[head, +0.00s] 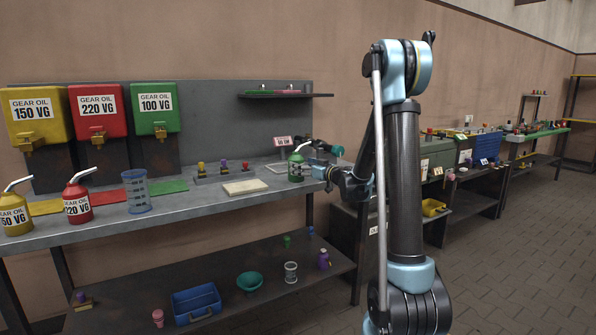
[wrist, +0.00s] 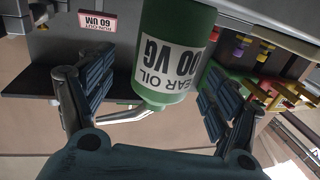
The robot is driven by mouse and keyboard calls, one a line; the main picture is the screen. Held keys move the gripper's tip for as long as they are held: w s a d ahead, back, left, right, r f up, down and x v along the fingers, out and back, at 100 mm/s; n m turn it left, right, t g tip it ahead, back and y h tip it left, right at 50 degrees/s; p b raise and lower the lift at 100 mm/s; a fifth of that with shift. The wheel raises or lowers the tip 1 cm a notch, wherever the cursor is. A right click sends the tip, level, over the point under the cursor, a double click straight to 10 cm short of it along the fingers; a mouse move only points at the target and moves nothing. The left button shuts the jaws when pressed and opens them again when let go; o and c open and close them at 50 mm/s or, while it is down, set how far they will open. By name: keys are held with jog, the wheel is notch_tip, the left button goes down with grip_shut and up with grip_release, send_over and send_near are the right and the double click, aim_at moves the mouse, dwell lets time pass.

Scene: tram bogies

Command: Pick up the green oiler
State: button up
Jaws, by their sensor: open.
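The green oiler (head: 296,167), with a white label and a bent pale spout, stands upright near the right end of the grey workbench (head: 225,203). My gripper (head: 318,170) is beside it on its right, at about its height. In the wrist view the oiler (wrist: 176,48) appears upside down, its label reading "GEAR OIL 100 VG". It lies between the two spread fingers of my gripper (wrist: 153,92), with a visible gap on the left. Whether the right finger touches it I cannot tell. The fingers are open.
A red oiler (head: 77,202), a yellow oiler (head: 14,214) and a clear blue-marked beaker (head: 136,194) stand further left. A pale block (head: 245,187) and a "RUN OUT 60 UM" sign (head: 283,141) are near the green oiler. A shelf below holds a blue bin (head: 196,303).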

jog(key=x, duration=0.3)
jog(key=shift+w+a, duration=0.2)
jog(key=shift+a, duration=0.2)
jog(key=shift+r, duration=0.1)
jog(key=c, duration=1.6)
